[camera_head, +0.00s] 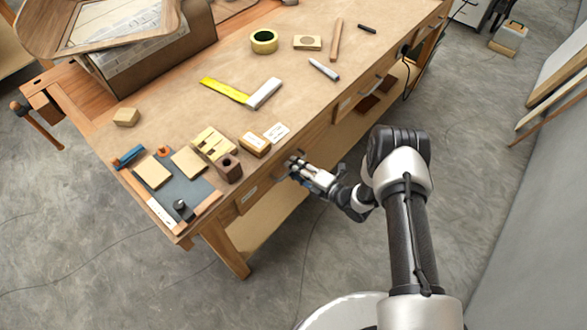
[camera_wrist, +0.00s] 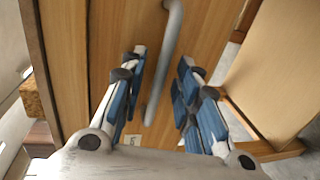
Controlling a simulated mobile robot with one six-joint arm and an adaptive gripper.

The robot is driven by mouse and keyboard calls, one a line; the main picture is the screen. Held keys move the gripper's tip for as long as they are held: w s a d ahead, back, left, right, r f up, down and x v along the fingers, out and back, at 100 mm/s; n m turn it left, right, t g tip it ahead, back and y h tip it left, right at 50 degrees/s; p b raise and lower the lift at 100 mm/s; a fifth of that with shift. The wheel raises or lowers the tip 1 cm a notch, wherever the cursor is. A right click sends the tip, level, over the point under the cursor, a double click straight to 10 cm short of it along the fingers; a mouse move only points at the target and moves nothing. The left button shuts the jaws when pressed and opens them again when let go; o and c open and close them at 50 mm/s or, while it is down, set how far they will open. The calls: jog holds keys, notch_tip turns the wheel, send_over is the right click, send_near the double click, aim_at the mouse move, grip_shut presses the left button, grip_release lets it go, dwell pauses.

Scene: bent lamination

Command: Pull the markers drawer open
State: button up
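A wooden drawer front (camera_head: 246,199) with a small white label is at the near left end of the workbench, and it looks closed. The label is too small to read, so I cannot tell whether this is the markers drawer. My gripper (camera_head: 293,164) is at this drawer front in the head view and hides part of it. In the wrist view my gripper (camera_wrist: 163,60) is open, with blue-padded fingers apart. The grey bar handle (camera_wrist: 166,62) shows between the fingers, with gaps on both sides; I cannot tell how deep it sits between them.
A second drawer with a handle (camera_head: 372,88) is farther right along the same front. The workbench top (camera_head: 190,115) carries a yellow-bladed square (camera_head: 228,91), a tape roll (camera_head: 264,41), wooden blocks and a dark mat (camera_head: 191,190). An open lower shelf (camera_head: 270,217) lies under the drawers.

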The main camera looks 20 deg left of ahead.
jog(key=shift+w+a+f, duration=0.1)
jog(key=shift+w+a, duration=0.1)
jog(key=shift+a, duration=0.25)
grip_shut()
dwell(0.6)
